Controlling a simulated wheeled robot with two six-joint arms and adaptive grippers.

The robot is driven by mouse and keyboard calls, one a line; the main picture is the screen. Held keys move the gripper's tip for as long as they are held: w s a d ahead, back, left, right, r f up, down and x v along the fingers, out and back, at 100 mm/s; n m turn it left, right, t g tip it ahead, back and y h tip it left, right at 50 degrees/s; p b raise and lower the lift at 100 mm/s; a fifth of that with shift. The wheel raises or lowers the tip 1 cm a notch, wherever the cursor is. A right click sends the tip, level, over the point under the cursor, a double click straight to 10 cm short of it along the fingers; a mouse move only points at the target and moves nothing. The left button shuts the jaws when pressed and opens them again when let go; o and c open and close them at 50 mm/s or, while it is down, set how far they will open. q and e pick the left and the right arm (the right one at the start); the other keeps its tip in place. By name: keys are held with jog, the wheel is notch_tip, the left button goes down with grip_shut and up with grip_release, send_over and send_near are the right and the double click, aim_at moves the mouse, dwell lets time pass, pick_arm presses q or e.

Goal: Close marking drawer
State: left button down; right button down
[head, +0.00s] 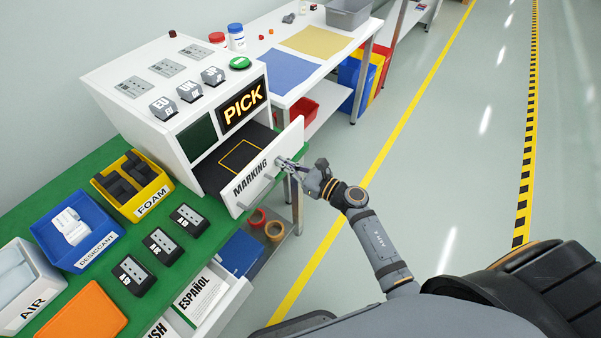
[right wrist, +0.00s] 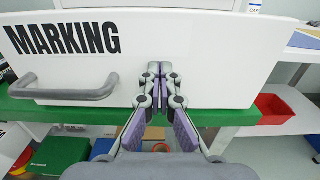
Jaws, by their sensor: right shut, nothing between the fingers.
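The marking drawer (head: 262,171) is a white front labelled MARKING, standing pulled out from the white cabinet (head: 185,90) in the head view. Its dark inside with a yellow outlined square shows behind the front. Its grey bar handle (right wrist: 65,92) shows at the left in the right wrist view. My right gripper (head: 284,165) is at the right part of the drawer front; in the right wrist view its shut, empty fingers (right wrist: 160,72) point at the front, right of the handle. I cannot tell whether the fingertips touch it. My left gripper is not in view.
A green worktop (head: 190,240) holds a yellow FOAM bin (head: 140,205), a blue DESICCANT bin (head: 60,250) and dark labelled blocks. An open lower drawer (head: 225,300) holds papers marked ESPAÑOL. A lit PICK sign (head: 243,106) is above the marking drawer. The floor at right is clear.

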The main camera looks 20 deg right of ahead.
aim_at(255, 156)
jog(key=b+x, duration=0.2)
jog(key=x, duration=0.9)
jog(key=shift+w+a+f, duration=0.1)
jog(key=shift+w+a, duration=0.05)
jog(key=shift+a, duration=0.05)
jog(key=shift+w, duration=0.1)
jog(key=shift+r, duration=0.2)
jog(key=shift+r, duration=0.1)
